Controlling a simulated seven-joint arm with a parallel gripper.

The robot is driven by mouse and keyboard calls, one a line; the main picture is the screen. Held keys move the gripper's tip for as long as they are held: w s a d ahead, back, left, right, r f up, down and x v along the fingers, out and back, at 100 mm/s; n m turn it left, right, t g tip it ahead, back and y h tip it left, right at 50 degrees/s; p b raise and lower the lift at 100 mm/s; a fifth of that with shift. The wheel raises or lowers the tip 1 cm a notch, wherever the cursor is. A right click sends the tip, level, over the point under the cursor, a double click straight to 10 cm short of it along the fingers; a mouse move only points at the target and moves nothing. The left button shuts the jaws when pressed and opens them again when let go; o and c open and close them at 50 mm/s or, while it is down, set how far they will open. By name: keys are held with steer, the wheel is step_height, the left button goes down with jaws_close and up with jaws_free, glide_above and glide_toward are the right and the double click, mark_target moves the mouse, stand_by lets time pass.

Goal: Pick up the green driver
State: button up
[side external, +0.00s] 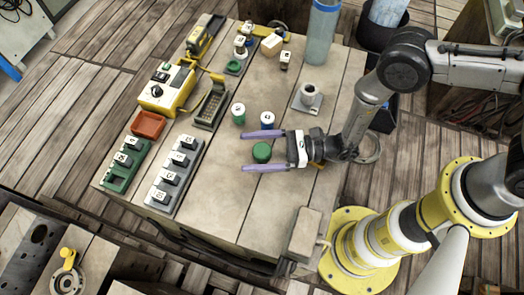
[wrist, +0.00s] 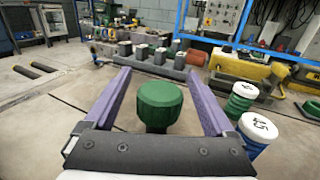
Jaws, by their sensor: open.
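The green driver (side external: 262,151) stands upright on the wooden table, with a wide, rounded green head. In the wrist view the driver (wrist: 160,103) shows as a green knob on a narrower neck, centred between the fingers. My gripper (side external: 245,153) is open, with its two purple fingers reaching past either side of the driver. In the wrist view my gripper (wrist: 160,77) shows gaps between the driver and both fingers. The driver's lower end is partly hidden by the gripper body in the wrist view.
A green labelled can (side external: 238,115) and a blue labelled can (side external: 267,119) stand close behind the upper finger. A grey socket (side external: 309,91) on a plate stands farther back. Racks of labelled blocks (side external: 177,165), a red tray (side external: 148,124) and a yellow box (side external: 164,93) line the left. Table in front is clear.

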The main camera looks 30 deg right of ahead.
steer(key=shift+w+a, duration=0.2)
steer(key=shift+a, duration=0.3)
jaws_close()
